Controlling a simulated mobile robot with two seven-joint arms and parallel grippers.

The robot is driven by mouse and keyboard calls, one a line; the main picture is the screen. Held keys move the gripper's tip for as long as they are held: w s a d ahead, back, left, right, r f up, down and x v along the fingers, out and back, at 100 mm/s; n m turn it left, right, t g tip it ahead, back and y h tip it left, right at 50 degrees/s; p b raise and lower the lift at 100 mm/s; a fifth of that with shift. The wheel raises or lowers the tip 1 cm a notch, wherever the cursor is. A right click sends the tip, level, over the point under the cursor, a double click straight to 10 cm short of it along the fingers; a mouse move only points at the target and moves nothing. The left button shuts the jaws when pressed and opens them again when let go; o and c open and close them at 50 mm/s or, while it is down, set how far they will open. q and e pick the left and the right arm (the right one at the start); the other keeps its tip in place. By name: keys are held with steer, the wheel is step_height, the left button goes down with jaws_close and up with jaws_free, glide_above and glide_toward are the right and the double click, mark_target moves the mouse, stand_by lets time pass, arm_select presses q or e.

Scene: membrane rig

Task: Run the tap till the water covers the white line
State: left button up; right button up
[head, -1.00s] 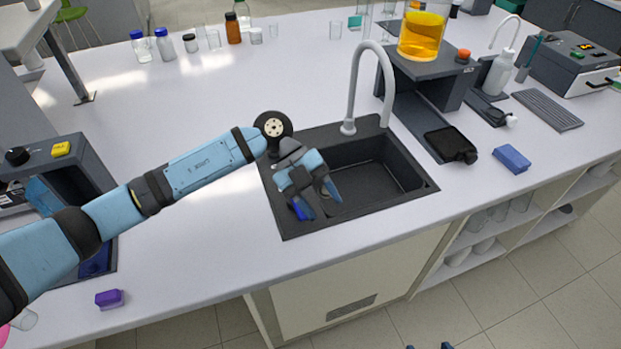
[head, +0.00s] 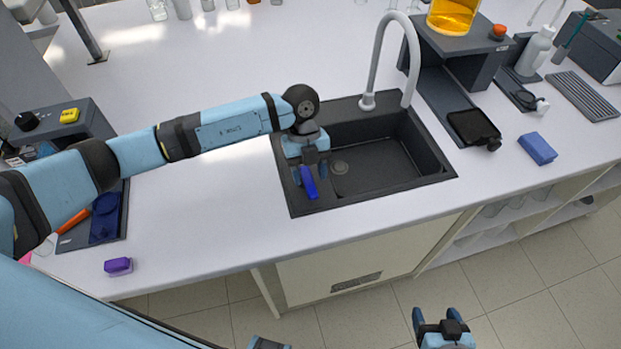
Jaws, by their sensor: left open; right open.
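The grey curved tap (head: 377,60) stands at the back of a black sink (head: 420,150). No water stream shows from its spout, and the basin floor with its round drain (head: 340,168) looks bare. I cannot make out a white line. A blue lever-like piece (head: 309,184) is at the sink's left ledge. My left gripper (head: 309,166) is open, pointing down right at the blue piece; its fingers partly hide it, and I cannot tell whether they touch. My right gripper (head: 438,318) is open and empty, low in front of the counter.
A beaker of orange liquid (head: 453,14) stands on a dark stand right of the tap. A blue sponge-like block (head: 537,148) and a black item (head: 474,128) lie right of the sink. A purple block (head: 118,266) lies at front left. The counter left of the sink is mostly clear.

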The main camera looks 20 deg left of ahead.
mark_target(309, 184)
arm_select(q)
steer(key=shift+x, duration=1.45)
steer(key=shift+c, duration=0.5)
jaws_close()
steer(key=shift+a, duration=0.1)
